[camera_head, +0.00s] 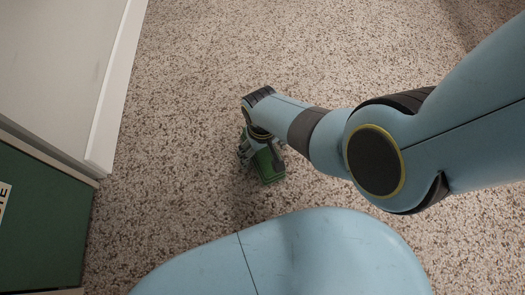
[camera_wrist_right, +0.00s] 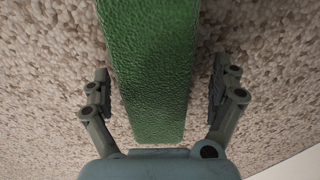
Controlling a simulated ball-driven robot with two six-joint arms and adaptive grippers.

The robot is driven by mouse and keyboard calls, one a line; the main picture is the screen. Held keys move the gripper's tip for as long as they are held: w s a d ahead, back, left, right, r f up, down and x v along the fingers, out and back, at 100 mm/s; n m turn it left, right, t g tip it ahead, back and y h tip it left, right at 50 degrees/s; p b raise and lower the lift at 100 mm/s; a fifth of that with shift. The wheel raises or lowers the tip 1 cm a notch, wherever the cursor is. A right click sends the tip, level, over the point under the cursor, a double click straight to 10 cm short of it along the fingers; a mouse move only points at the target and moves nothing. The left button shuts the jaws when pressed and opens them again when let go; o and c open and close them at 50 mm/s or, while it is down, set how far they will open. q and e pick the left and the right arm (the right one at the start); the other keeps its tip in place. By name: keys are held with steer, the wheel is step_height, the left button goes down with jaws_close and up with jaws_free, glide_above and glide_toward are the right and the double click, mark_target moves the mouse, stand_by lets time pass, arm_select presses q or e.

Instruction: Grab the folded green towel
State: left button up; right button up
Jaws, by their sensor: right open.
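The folded green towel (camera_head: 269,168) lies on the carpet below my right arm in the head view, partly hidden by the gripper. In the right wrist view the towel (camera_wrist_right: 152,65) is a long green block running from the top edge to the lower middle. My right gripper (camera_head: 258,158) is over the towel. In the right wrist view the fingers of my right gripper (camera_wrist_right: 160,88) are open, one on each side of the towel, with carpet showing between each finger and the towel. My left gripper is not in either view.
The speckled carpet (camera_head: 200,60) is clear around the towel. A white baseboard and wall (camera_head: 117,90) stand at the left. A dark green box-like piece (camera_head: 40,225) with a white label is at the lower left.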

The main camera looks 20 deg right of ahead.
steer(key=c, duration=1.3)
steer(key=shift+o, duration=0.2)
steer(key=shift+r, duration=0.15)
